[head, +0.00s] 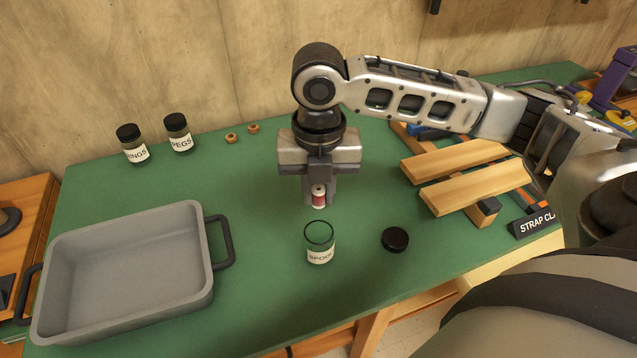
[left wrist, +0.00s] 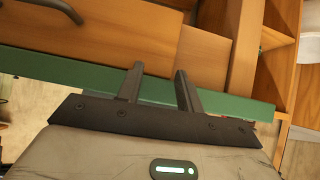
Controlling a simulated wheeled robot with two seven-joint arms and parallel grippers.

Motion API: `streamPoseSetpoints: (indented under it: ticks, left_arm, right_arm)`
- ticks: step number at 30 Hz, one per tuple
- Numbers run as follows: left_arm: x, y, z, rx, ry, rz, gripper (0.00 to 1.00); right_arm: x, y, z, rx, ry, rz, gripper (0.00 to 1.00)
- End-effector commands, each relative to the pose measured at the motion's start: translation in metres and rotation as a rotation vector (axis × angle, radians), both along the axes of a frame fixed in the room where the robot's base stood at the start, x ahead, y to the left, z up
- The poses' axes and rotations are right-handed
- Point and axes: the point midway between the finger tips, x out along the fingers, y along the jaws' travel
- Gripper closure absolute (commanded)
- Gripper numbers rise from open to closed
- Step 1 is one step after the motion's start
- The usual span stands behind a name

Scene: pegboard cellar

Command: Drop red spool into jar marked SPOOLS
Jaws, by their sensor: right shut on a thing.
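The red spool (head: 318,197) has pale ends and is upright between the fingers of my right gripper (head: 318,195). My right gripper points down and is shut on the spool, above the table and just behind the open jar. The glass jar marked SPOOLS (head: 320,244) stands upright on the green table with its mouth open. Its dark lid (head: 395,239) lies to the right of it. My left gripper (left wrist: 158,82) shows in the left wrist view, its two fingers apart with nothing between them, in front of the table's edge and wooden drawers.
The green table (head: 265,270) bears a grey tray (head: 208,260) at left. Closed jars marked RINGS (head: 133,146) and PEGS (head: 178,134) stand at the back, near two small wooden rings (head: 231,138). Wooden planks (head: 475,187) lie at right by a STRAP CLAMP label (head: 535,223).

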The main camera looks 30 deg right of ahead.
Motion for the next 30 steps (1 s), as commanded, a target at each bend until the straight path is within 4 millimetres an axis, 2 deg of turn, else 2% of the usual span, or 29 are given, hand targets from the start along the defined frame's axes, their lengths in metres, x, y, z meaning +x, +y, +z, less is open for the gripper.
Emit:
streamPoseSetpoints:
  ticks: [21,30]
  left_arm:
    - [-0.002,-0.001,-0.005,-0.001,0.01,-0.001,0.64]
    - [-0.002,-0.003,-0.003,-0.004,0.005,-0.004,0.64]
  right_arm:
    - [0.0,0.0,-0.051,-0.001,0.002,0.0,1.0]
    - [0.0,0.0,-0.059,-0.001,0.001,0.001,1.0]
